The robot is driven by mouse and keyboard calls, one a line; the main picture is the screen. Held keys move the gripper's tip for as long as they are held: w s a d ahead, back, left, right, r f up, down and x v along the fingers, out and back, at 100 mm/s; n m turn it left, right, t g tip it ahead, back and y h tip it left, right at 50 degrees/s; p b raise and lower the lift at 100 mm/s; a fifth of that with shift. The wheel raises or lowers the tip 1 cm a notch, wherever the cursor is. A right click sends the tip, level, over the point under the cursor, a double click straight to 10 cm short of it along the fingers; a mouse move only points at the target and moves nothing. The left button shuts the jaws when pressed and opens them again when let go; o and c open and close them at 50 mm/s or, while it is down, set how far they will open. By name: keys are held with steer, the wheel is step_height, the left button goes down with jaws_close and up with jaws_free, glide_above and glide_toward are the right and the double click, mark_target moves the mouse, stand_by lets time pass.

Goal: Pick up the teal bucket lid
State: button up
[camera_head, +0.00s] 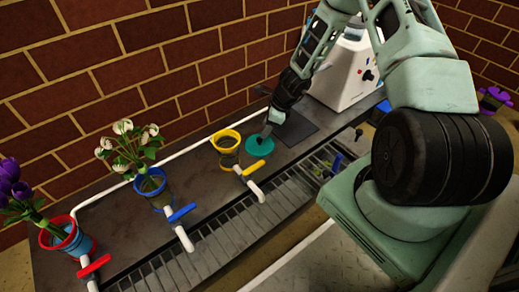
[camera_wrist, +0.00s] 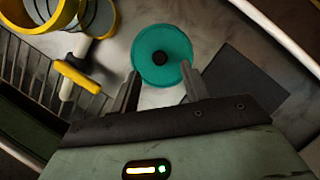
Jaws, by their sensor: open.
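The teal bucket lid (camera_wrist: 148,73) is a round disc with a small black knob (camera_wrist: 159,58) at its middle. It lies flat on the dark counter, and in the head view the lid (camera_head: 258,148) is just right of the yellow-rimmed bucket. My gripper (camera_wrist: 160,84) is open, its two fingers spread toward the lid's near edge, with nothing held between them. In the head view my gripper (camera_head: 268,126) is over the lid and hides part of it. I cannot tell whether the fingers touch the lid.
The yellow-rimmed bucket (camera_head: 227,139) stands left of the lid beside a white pipe with a yellow valve handle (camera_head: 253,167). Further left are a blue bucket (camera_head: 151,183) and a red-rimmed bucket (camera_head: 60,236) with flowers. A dark square pad (camera_head: 297,128) and a white machine (camera_head: 345,75) are to the right.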

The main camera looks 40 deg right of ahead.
mark_target(260, 138)
steer(key=shift+b+x, duration=2.35)
steer(key=shift+x, duration=0.55)
steer(key=shift+s+r, duration=0.1)
jaws_close()
